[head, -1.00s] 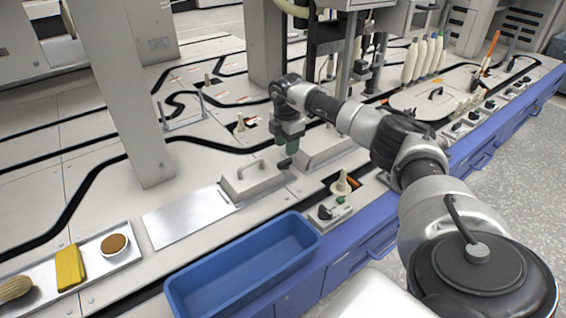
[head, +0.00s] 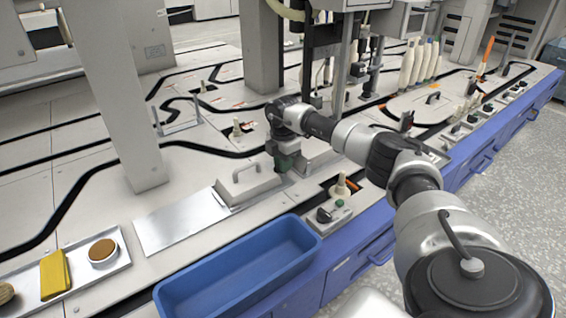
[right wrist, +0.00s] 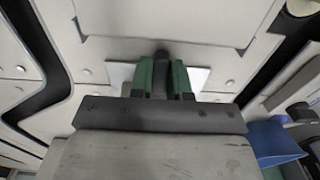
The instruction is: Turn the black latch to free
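The black latch (right wrist: 161,60) shows in the right wrist view at the lower edge of a pale cover plate, between my green fingertips. My right gripper (right wrist: 161,78) has one finger on each side of it, close together, with no clear gap to the latch. In the head view my right gripper (head: 284,164) is down at the worktop, between two raised grey covers, and hides the latch there. My left gripper is in neither view.
A grey cover with a handle (head: 248,184) lies left of my gripper, beside a bare metal plate (head: 180,218). A blue bin (head: 240,268) stands in front. A small switch box (head: 330,212) and a pale bobbin peg (head: 341,186) are to the right.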

